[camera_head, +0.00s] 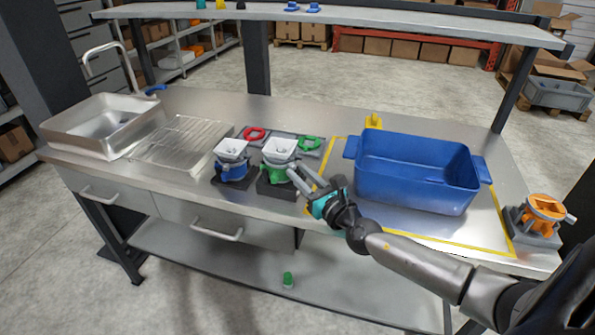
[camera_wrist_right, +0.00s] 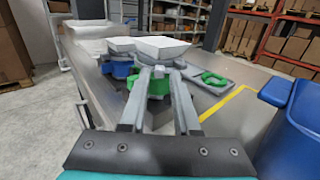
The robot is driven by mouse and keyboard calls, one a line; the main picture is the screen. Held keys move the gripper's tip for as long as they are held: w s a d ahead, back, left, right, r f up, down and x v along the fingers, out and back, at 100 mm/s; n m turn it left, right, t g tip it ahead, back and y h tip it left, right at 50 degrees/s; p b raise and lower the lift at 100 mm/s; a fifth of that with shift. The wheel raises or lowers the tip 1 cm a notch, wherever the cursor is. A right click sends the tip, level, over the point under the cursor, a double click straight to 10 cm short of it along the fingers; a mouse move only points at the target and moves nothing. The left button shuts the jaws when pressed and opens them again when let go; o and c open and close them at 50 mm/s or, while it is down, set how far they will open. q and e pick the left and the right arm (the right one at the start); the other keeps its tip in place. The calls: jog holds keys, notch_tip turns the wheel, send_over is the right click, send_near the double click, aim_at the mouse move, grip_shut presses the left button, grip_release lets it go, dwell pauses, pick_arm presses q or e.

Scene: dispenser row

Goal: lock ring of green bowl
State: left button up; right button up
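The green dispenser (camera_head: 272,180) stands on a dark base near the table's front edge, with a white square bowl (camera_head: 279,149) on top. In the right wrist view its green body (camera_wrist_right: 158,86) and white bowl (camera_wrist_right: 160,47) show straight ahead. A green ring (camera_head: 309,143) lies on a grey plate behind it to the right; it also shows in the wrist view (camera_wrist_right: 214,79). My right gripper (camera_head: 296,171) is at the dispenser's right side, fingers parted, with green showing between the tips (camera_wrist_right: 161,71). I cannot tell whether they touch it. My left gripper is out of view.
A blue dispenser (camera_head: 232,172) with a white bowl stands close on the left; a red ring (camera_head: 254,134) lies behind it. A big blue crate (camera_head: 416,183) is right of my gripper. A drying rack (camera_head: 178,142) and sink (camera_head: 102,128) are left; an orange dispenser (camera_head: 543,208) is right.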

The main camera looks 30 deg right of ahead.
jog(key=shift+w, duration=0.75)
jog(key=shift+c, duration=0.3)
grip_shut()
